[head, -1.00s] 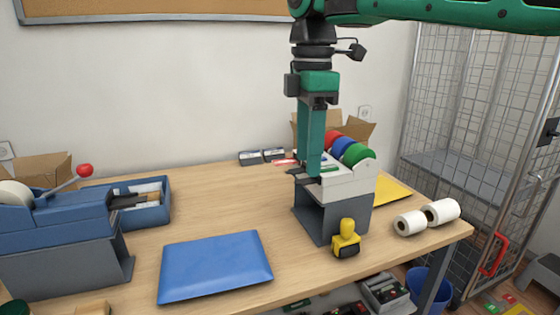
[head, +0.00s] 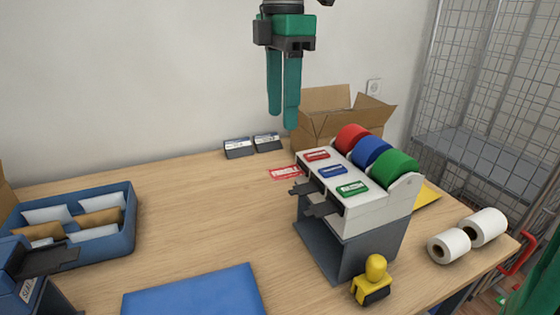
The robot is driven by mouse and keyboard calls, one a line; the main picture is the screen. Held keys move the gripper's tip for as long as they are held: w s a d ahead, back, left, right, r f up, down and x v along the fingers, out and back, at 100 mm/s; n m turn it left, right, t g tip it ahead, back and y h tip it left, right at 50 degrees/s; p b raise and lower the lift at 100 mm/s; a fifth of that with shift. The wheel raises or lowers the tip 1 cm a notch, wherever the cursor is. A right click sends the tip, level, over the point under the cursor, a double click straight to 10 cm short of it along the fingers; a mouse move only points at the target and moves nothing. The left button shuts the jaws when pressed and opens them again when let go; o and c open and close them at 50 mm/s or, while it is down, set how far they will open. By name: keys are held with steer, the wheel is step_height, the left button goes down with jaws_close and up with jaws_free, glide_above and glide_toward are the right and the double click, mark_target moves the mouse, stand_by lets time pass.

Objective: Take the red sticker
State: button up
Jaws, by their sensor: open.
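A red-and-white sticker (head: 283,172) shows at the left end of the red lane of the label dispenser (head: 372,228). It looks to stick out there, but I cannot tell whether it touches the table. The dispenser carries a red roll (head: 352,137), a blue roll (head: 372,152) and a green roll (head: 394,167). A red button (head: 316,155), a blue button (head: 332,170) and a green button (head: 351,188) line its top. My gripper (head: 283,120) is open and empty, fingers pointing down, above the sticker and apart from it.
A yellow-handled stamp (head: 373,282) stands in front of the dispenser, white paper rolls (head: 468,235) to its right. An open cardboard box (head: 340,115) is behind. A blue mailer (head: 195,292) lies in front; the table's middle is clear.

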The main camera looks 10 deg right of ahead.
mark_target(280, 173)
steer(key=shift+w+a+f, duration=0.1)
steer(key=shift+a+f, duration=0.05)
steer(key=shift+f, duration=5.85)
steer(key=c, duration=0.5)
